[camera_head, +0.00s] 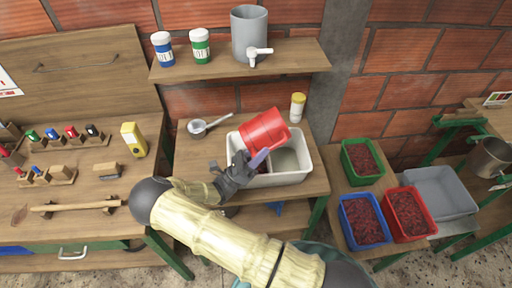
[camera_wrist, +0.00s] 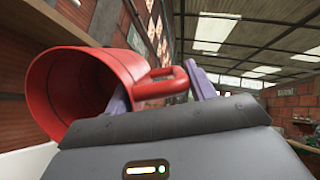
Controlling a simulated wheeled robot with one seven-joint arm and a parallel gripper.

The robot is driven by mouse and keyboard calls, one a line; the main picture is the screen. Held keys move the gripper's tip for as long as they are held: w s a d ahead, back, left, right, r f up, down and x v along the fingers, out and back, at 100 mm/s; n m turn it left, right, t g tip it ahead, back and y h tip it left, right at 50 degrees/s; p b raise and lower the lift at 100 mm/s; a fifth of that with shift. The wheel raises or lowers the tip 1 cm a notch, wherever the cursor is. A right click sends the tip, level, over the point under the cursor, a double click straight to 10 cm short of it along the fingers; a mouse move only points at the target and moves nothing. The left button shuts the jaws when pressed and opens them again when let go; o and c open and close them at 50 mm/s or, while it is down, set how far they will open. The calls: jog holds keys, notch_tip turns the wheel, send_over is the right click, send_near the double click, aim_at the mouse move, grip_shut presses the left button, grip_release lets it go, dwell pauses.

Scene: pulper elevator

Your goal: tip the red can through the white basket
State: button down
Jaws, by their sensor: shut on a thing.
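The red can (camera_head: 264,130) is a cylinder tilted on its side, held above the white basket (camera_head: 308,170). In the wrist view the red can (camera_wrist: 70,85) shows its dark open mouth, facing the camera and the left. My gripper (camera_head: 249,162) is shut on the red can's handle (camera_wrist: 163,84), with a purple finger on each side of it in the wrist view (camera_wrist: 160,88). The white basket stands on the middle table and has a grey part inside on the right. The can and my gripper hide much of its left side, so its contents there are hard to tell.
A metal scoop (camera_head: 205,126) lies left of the basket, and a yellow-capped jar (camera_head: 297,107) stands behind it. A shelf (camera_head: 240,66) above holds a grey cylinder (camera_head: 249,32) and two jars. Green (camera_head: 361,161), blue (camera_head: 364,220) and red (camera_head: 409,213) crates of dark red bits stand right.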

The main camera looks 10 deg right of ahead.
jog(key=w+d+r+m+g+y+p, duration=0.1)
jog(key=d+r+m+g+y+p, duration=0.3)
jog(key=d+y+p, duration=0.6)
jog(key=shift+w+a+f+n+g+y+p, duration=0.2)
jog(key=shift+f+g+y+p, duration=0.45)
jog(key=shift+y, duration=1.2)
jog(key=shift+s+a+f+g+y+p, duration=0.1)
jog(key=shift+a+f+g+y+p, duration=0.4)
jog(key=shift+y, duration=1.4)
jog(key=shift+w+f+n+g+y+p, duration=0.15)
jog(key=shift+f+g+y+p, duration=0.3)
jog(key=shift+f+y, duration=1)
jog(key=shift+r+y, duration=0.4)
jog(key=shift+r, duration=0.05)
